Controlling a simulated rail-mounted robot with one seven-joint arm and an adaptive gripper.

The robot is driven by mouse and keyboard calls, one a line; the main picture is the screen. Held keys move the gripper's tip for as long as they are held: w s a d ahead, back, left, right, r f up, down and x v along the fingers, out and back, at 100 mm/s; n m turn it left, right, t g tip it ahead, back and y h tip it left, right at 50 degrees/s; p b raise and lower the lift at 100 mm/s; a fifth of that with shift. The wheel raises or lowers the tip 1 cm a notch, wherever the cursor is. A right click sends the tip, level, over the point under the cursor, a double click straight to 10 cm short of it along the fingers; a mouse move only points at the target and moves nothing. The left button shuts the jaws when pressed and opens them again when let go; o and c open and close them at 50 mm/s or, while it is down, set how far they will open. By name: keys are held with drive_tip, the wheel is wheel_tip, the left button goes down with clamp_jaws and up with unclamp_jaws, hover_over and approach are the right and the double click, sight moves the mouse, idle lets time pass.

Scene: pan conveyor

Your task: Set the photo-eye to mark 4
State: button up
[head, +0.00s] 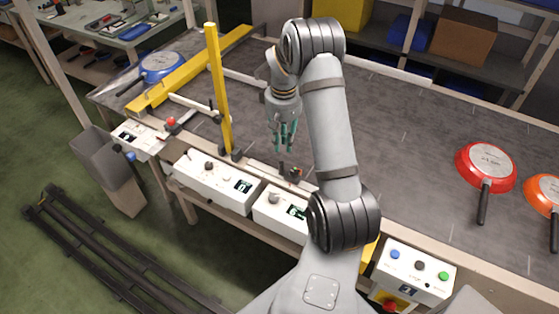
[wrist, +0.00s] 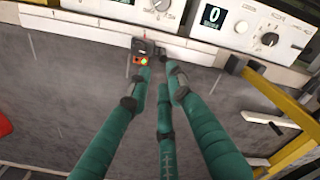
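The photo-eye is a small dark block with a red and a green light (wrist: 141,58) on the conveyor's edge rail in the wrist view. In the head view the photo-eye (head: 290,173) sits at the near edge, behind the white control boxes. My gripper (head: 285,146) has teal fingers and hangs above the belt, a little behind the photo-eye. In the wrist view my gripper (wrist: 160,72) points toward the photo-eye; its fingertips are apart with nothing visible between them. Whether a tip touches the photo-eye is unclear. The mark numbers cannot be read.
White control boxes (head: 213,181) with dials and displays line the near edge. A yellow post (head: 218,90) and yellow bar (head: 187,71) stand to the left. A blue pan (head: 161,66) lies far left; red (head: 484,166) and orange (head: 546,191) pans lie right. The middle belt is clear.

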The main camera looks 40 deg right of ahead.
sight(282, 163)
drive_tip(key=f, duration=0.3)
drive_tip(key=f+p, duration=0.1)
drive_tip(key=f, duration=0.3)
drive_tip(key=f+p, duration=0.1)
drive_tip(key=f, duration=0.2)
drive_tip(key=shift+w+a+f, duration=0.1)
drive_tip(key=shift+w+f, duration=0.05)
drive_tip(key=shift+w, duration=0.15)
drive_tip(key=shift+c, duration=1.4)
clamp_jaws()
